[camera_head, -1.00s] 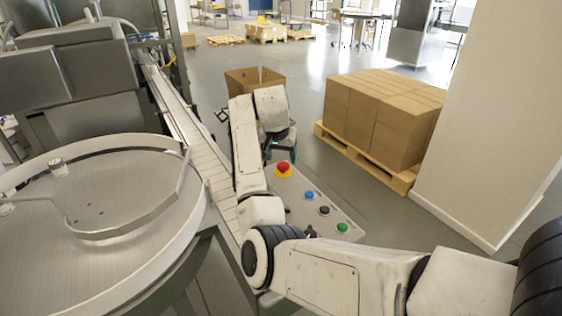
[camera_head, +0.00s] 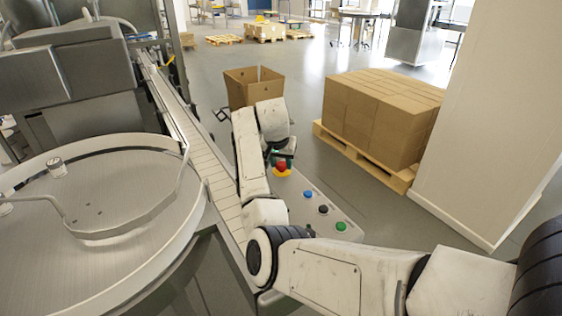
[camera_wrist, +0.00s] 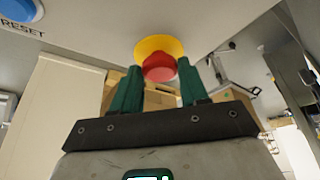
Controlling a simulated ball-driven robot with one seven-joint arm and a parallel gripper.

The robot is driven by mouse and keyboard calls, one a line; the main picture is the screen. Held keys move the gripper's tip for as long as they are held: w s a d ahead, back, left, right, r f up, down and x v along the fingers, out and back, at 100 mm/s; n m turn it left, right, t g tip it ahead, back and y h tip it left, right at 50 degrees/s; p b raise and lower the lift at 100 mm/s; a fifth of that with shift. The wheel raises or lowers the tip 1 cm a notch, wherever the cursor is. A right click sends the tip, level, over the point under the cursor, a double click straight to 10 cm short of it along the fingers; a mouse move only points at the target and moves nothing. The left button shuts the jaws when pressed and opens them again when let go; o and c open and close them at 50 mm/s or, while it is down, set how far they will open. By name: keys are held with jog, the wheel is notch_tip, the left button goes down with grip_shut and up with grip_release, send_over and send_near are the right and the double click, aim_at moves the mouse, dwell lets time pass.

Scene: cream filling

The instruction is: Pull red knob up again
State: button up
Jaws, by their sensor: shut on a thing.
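The red knob (camera_head: 281,167) stands on a yellow base on the grey control panel (camera_head: 340,215). In the wrist view the knob (camera_wrist: 160,69) sits at the top middle, with its yellow base (camera_wrist: 158,47) behind it. My gripper (camera_wrist: 160,80) has its green fingers on both sides of the knob, shut on it. In the head view my gripper (camera_head: 280,160) is at the knob, partly hidden by my arm.
A blue button (camera_head: 308,194), a black button (camera_head: 323,209) and a green button (camera_head: 341,226) lie along the panel. A conveyor (camera_head: 205,165) runs to the left. An open carton (camera_head: 240,88) stands behind; stacked boxes (camera_head: 380,110) on a pallet stand right.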

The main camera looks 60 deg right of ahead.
grip_shut()
jog(key=shift+r+p, duration=1.05)
jog(key=shift+p, duration=0.1)
jog(key=shift+o, duration=1.8)
grip_release()
jog(key=shift+o, duration=1.4)
jog(key=w+v, duration=0.1)
jog(key=v, duration=0.9)
jog(key=shift+s+r+b, duration=0.3)
jog(key=shift+s+r, duration=0.1)
jog(key=shift+s, duration=0.1)
